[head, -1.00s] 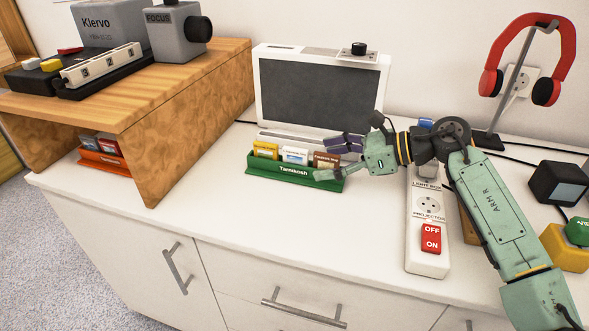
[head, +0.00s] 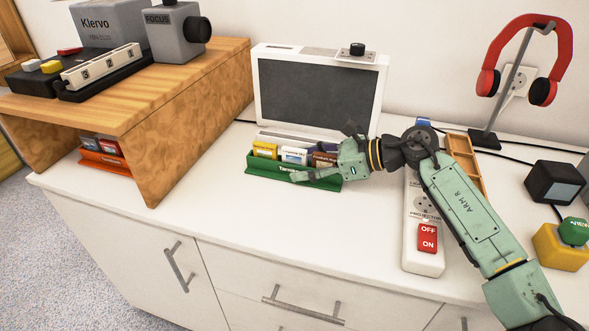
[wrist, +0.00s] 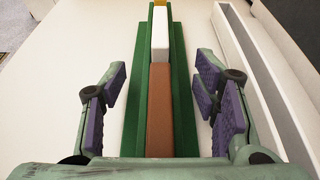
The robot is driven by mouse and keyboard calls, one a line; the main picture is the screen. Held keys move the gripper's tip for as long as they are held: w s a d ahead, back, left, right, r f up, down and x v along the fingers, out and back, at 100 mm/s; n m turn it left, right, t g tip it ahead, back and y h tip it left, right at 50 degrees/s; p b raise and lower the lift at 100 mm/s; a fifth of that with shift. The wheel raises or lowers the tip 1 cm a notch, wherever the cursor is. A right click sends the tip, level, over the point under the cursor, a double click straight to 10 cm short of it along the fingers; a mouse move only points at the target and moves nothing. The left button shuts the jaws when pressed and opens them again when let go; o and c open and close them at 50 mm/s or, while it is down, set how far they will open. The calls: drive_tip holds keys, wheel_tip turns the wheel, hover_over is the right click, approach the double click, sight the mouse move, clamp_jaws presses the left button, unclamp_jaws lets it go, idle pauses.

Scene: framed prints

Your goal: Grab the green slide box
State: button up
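The green slide box (head: 262,168) is a long, low tray on the white counter, in front of the white light box screen. It holds a yellow slide pack (head: 265,150), a white one (head: 294,155) and a brown one (head: 324,159). My gripper (head: 310,162) is at the box's right end, with one finger in front of it and one behind. In the wrist view the open purple-padded fingers (wrist: 160,97) stand on both sides of the green box (wrist: 133,115), with gaps between the pads and its walls.
The white light box (head: 318,88) stands close behind the green box. A power strip (head: 425,245) lies to the right under my arm. A wooden stand (head: 190,110) is at the left, with an orange slide box (head: 102,160) beneath it. The counter in front is clear.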

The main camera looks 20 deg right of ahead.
drive_tip(key=c, duration=1.2)
drive_tip(key=shift+r, duration=0.1)
